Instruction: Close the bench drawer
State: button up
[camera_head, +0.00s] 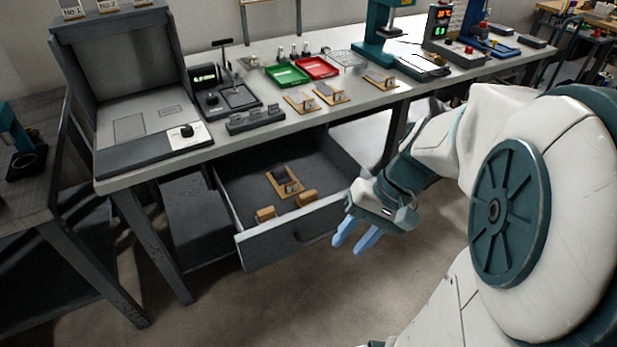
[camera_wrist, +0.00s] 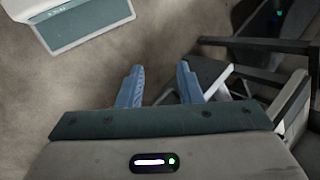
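The grey bench drawer (camera_head: 268,253) is pulled out below the bench top. Its front panel faces the lower part of the head view, with a dark handle (camera_head: 318,232) at its right half. Inside it lie a wooden block with a dark top (camera_head: 285,181) and two small wooden pieces (camera_head: 266,213). My gripper (camera_head: 355,239) is just to the right of the drawer front in the picture, apart from the handle as far as I can tell. Its two blue fingers are spread with nothing between them, as the wrist view (camera_wrist: 160,82) also shows.
The bench top (camera_head: 300,118) carries a green tray (camera_head: 287,75), a red tray (camera_head: 317,67), a press (camera_head: 374,40) and a grey booth (camera_head: 138,70). A second table (camera_head: 40,190) stands at the left. The floor (camera_head: 300,305) before the drawer is clear.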

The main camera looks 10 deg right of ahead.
jog(key=w+d+f+m+t+y+b, duration=0.1)
jog(key=w+d+f+y+b, duration=0.15)
jog(key=f+b, duration=0.25)
jog(key=w+d+f+m+t+y+b, duration=0.1)
jog(key=w+d+f+t+y+b, duration=0.1)
jog(key=f+y+b, duration=0.25)
jog(key=m+t+y+b, duration=0.2)
jog(key=t+b, duration=0.3)
jog(key=b, duration=0.1)
send_near(332, 232)
jog(key=b+x, duration=0.3)
jog(key=x, duration=0.7)
jog(key=shift+w+a+f, duration=0.1)
jog(key=shift+w+a, duration=0.05)
jog(key=shift+a, duration=0.2)
grip_shut()
